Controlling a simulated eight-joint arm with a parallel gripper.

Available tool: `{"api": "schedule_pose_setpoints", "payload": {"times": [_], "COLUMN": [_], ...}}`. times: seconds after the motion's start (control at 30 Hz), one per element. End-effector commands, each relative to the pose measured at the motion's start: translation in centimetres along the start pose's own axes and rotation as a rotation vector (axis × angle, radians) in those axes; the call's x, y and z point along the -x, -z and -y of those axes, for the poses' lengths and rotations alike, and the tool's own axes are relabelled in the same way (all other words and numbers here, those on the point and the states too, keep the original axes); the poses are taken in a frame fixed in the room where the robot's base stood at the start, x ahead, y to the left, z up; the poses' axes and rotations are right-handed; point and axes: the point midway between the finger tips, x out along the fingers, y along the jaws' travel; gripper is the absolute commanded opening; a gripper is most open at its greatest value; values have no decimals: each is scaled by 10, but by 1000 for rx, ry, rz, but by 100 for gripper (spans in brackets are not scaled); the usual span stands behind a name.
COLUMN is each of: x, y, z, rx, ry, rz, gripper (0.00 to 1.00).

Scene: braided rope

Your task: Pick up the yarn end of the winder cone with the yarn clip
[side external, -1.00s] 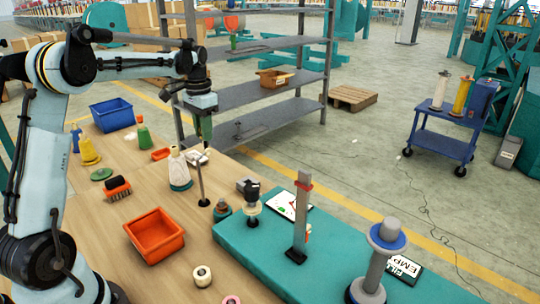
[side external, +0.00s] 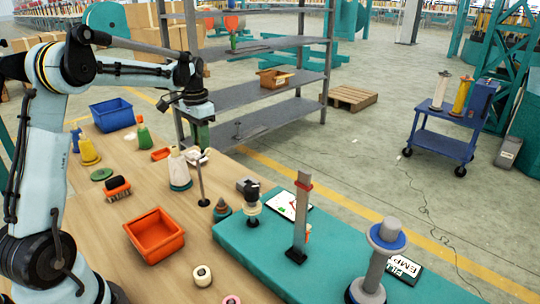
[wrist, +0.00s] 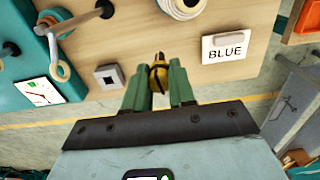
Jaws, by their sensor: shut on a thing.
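My gripper (wrist: 158,92) has green fingers, shut on a small amber-and-black piece (wrist: 158,73), which looks like the yarn clip. In the side view my gripper (side external: 199,142) is above the table's far edge, behind the cream winder cone (side external: 178,168), which stands upright on a teal base. In the wrist view only part of the cone (wrist: 183,6) shows at the top edge, apart from the fingertips. I cannot make out a loose yarn end. In the side view the held piece is too small or hidden to tell.
A white card marked BLUE (wrist: 227,47) lies near the cone. A grey square block (wrist: 108,77) sits on the table. A thin grey post (side external: 201,180) stands in front of the cone. An orange bin (side external: 155,236) and blue bin (side external: 113,114) are on the table; shelving (side external: 255,97) stands behind.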

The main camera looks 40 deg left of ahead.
Motion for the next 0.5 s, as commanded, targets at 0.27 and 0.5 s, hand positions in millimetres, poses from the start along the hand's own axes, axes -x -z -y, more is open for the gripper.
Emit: {"api": "schedule_pose_setpoints", "payload": {"times": [0.27, 0.5], "x": [-10, -18], "y": [-7, -13], "z": [4, 8], "rx": [1, 0], "ry": [0, 0], "rz": [0, 0], "gripper": [0, 0]}}
